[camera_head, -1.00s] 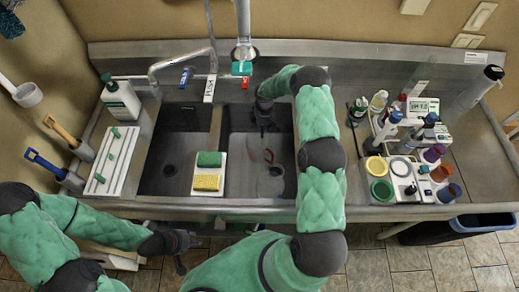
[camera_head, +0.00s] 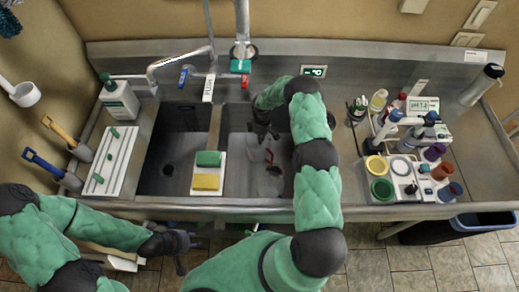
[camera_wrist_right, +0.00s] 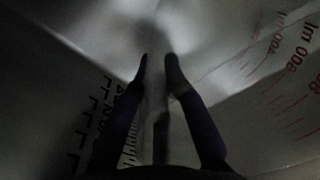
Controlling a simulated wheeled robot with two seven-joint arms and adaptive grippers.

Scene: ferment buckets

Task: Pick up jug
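The jug (camera_head: 256,153) is a clear, pale vessel with red marks in the right sink basin; its outline is faint. In the right wrist view its see-through wall (camera_wrist_right: 285,95) with red "800 ml" graduations fills the right side. My right gripper (camera_head: 262,132) is over the basin at the jug's far side. In the wrist view its two dark fingers (camera_wrist_right: 157,60) are apart, with a pale strip between them; I cannot tell whether they touch it. My left gripper (camera_head: 178,258) hangs in front of the sink, away from the jug; its fingers are unclear.
A green sponge (camera_head: 208,159) and yellow sponge (camera_head: 206,182) lie on the divider between basins. A faucet (camera_head: 180,62) reaches over the left basin. Bottles and a caddy with coloured cups (camera_head: 400,167) stand right. A white rack (camera_head: 112,160) is left.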

